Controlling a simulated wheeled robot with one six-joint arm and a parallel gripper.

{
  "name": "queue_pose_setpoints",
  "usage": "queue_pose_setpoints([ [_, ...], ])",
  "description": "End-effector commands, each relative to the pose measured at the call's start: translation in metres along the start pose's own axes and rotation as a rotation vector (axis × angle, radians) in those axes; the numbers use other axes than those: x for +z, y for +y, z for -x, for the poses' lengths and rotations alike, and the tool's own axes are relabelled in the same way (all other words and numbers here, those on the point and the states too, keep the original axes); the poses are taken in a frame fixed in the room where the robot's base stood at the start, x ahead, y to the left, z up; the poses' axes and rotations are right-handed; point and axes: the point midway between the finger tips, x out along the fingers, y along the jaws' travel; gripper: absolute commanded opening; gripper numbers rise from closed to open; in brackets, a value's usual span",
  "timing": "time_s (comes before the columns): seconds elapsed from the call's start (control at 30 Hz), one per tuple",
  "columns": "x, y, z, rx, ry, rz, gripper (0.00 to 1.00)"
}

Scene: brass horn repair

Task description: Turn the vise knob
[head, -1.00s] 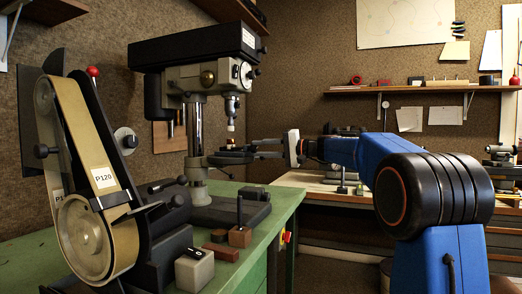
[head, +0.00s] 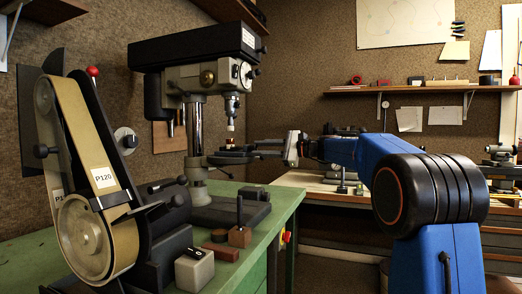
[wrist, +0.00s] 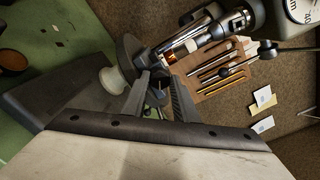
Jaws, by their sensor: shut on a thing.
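The drill press vise (head: 230,156) is a dark block on the press table, below the chuck. My gripper (head: 250,149) reaches it from the right, with its fingers at the vise's right end. In the wrist view my gripper (wrist: 160,82) has a finger on each side of a small dark round part, the vise knob (wrist: 157,97). The gripper is shut on this knob. The fingers hide much of the knob, and in the head view it cannot be made out.
The drill press (head: 195,60) stands on the green bench (head: 285,205), its chuck (head: 231,105) above the vise. A belt sander (head: 85,170) stands at the left front. Small blocks (head: 195,270) lie near the bench edge. Another workbench (head: 320,195) stands behind my arm.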

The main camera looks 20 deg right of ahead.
Motion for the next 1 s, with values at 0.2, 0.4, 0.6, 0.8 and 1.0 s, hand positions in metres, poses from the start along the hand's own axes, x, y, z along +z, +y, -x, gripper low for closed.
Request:
queue_pose_setpoints([
  [0.2,-0.0018,0.0005,0.0005,0.001,-0.002,-0.121,0.04],
  [0.4,-0.0019,0.0007,0.0005,0.002,-0.004,-0.184,0.04],
  [0.6,-0.0020,0.0009,0.0004,0.002,-0.005,-0.206,0.04],
  [0.8,-0.0021,0.0010,0.0004,0.002,-0.005,-0.208,0.04],
  [1.0,-0.0021,0.0011,0.0004,0.002,-0.005,-0.208,0.38],
])
